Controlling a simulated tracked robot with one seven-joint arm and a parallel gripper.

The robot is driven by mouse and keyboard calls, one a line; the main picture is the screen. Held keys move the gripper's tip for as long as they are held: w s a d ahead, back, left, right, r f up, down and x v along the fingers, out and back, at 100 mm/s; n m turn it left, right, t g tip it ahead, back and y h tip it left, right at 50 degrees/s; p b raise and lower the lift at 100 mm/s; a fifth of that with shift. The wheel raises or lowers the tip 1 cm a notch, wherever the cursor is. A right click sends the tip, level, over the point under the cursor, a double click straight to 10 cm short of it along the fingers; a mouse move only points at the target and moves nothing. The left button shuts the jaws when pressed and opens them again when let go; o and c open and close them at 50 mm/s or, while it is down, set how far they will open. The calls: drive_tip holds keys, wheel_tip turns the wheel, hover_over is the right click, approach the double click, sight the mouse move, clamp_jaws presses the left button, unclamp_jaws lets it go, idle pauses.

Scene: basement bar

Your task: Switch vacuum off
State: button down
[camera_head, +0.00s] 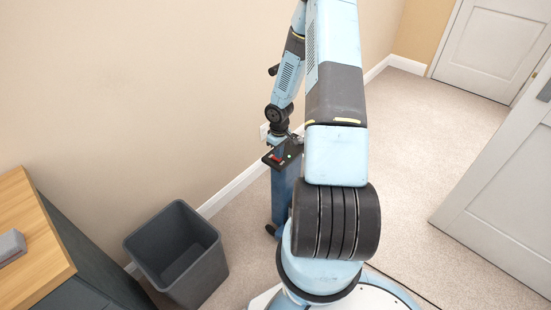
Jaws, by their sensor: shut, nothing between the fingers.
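The vacuum (284,200) looks like an upright blue body standing on the carpet close to the wall, partly hidden behind my arm. Its top is a flat black panel with a small red switch (276,158) and a tiny green spot. Whether the switch is on or off is too small to tell. My gripper (284,147) points down just above the black panel, near the red switch. It is shut and holds nothing. I cannot tell whether its fingertips touch the panel.
A dark grey open bin (205,262) stands left of the vacuum. A wooden-topped cabinet (45,205) with a grey object (10,246) on it is at the far left. A white wall socket (264,131) is behind my gripper. An open white door (505,205) stands right; carpet beyond is clear.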

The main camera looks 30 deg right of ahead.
drive_tip(key=shift+f, duration=0.5)
idle(0.3)
drive_tip(key=shift+r, duration=3.55)
